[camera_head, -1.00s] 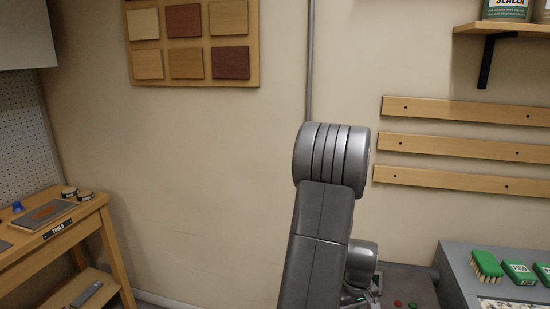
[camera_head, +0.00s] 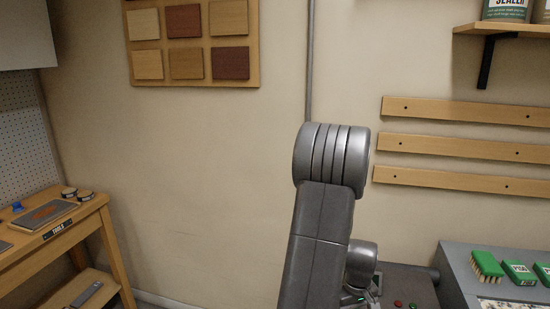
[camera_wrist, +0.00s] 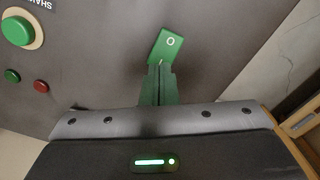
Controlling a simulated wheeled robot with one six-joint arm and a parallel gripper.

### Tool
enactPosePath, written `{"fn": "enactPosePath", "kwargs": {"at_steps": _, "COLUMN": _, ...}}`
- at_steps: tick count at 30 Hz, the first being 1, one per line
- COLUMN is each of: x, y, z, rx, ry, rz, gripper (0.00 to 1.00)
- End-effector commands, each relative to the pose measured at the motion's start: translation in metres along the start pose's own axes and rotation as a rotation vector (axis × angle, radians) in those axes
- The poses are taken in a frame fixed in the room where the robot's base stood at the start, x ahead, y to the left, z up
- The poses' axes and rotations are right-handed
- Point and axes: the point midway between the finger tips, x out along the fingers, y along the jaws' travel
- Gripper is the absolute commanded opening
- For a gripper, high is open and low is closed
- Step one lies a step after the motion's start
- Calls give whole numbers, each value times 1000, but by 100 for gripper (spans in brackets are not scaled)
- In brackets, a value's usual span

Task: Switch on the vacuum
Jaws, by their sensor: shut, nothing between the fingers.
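A green rocker switch (camera_wrist: 166,45) marked O, with a short light stroke at its lower end, is on a dark grey panel (camera_wrist: 100,60) in the wrist view. My gripper (camera_wrist: 160,68) is shut and empty. Its fingertips are at the lower end of the rocker and cover part of it; I cannot tell whether they touch. In the head view the dark panel (camera_head: 425,290) shows at the bottom, right of my arm; the rocker and fingertips are hidden or too small to tell there.
A large green button (camera_wrist: 16,30) with a beige ring is at the panel's upper left. A small green button (camera_wrist: 12,76) and a small red button (camera_wrist: 41,86) are below it.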

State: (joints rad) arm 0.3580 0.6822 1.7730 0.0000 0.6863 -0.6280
Motion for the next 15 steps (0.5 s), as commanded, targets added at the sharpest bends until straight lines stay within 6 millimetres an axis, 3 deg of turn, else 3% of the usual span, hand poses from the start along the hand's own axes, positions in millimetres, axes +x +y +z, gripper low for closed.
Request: {"fn": "enactPosePath", "kwargs": {"at_steps": 15, "x": 4, "y": 0, "z": 0, "rx": 0, "ry": 0, "rz": 0, "gripper": 0}}
